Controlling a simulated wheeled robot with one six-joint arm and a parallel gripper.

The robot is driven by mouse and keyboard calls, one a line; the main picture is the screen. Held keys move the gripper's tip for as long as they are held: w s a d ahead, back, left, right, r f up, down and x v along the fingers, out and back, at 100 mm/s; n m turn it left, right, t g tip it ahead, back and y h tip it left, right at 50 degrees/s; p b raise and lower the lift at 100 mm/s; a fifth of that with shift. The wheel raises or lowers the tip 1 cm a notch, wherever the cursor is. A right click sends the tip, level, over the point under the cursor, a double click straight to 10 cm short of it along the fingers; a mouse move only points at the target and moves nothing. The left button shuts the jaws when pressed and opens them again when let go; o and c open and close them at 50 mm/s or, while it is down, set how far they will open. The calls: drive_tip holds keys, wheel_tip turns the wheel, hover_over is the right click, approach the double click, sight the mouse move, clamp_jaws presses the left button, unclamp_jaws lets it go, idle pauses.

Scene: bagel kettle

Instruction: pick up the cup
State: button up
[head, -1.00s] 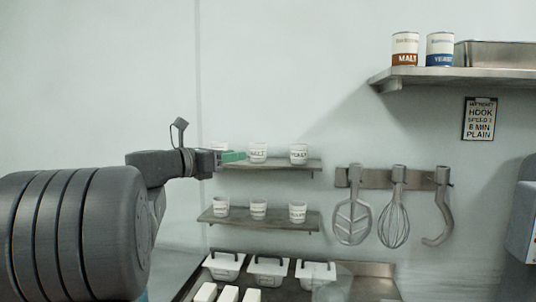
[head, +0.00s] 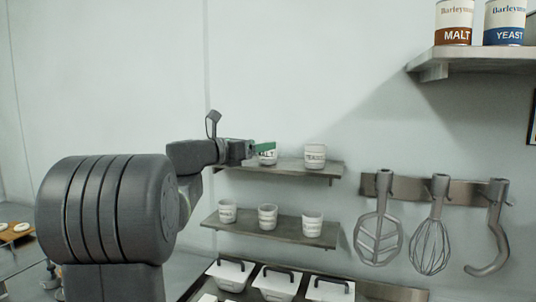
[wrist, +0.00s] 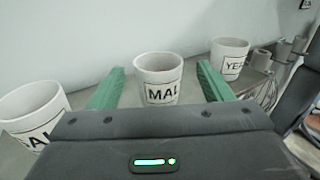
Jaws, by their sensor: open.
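Several white labelled cups stand on two wall shelves. On the upper shelf, the MALT cup (head: 268,158) is partly covered by my gripper's green fingers; the YEAST cup (head: 315,157) stands to its right. In the wrist view the MALT cup (wrist: 158,78) stands upright between and a little beyond my gripper's (wrist: 160,70) open green fingers, with a visible gap on each side. The YEAST cup (wrist: 229,58) is right of the fingers. A third cup (wrist: 32,112) is at the left, its label partly cut off. My gripper (head: 263,147) holds nothing.
The upper shelf (head: 290,167) is narrow and against the wall. The lower shelf (head: 270,232) holds a row of cups. Whisk and hook tools (head: 433,235) hang at the right. Lidded white tubs (head: 278,282) sit below. A higher shelf (head: 480,60) carries MALT and YEAST tins.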

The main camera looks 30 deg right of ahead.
drive_tip(key=d, duration=0.2)
drive_tip(key=w+d+p, duration=0.1)
drive_tip(key=d, duration=0.2)
drive_tip(key=shift+a, duration=0.15)
drive_tip(key=shift+c, duration=0.2)
drive_tip(key=c, duration=1)
drive_tip(key=shift+c, duration=0.2)
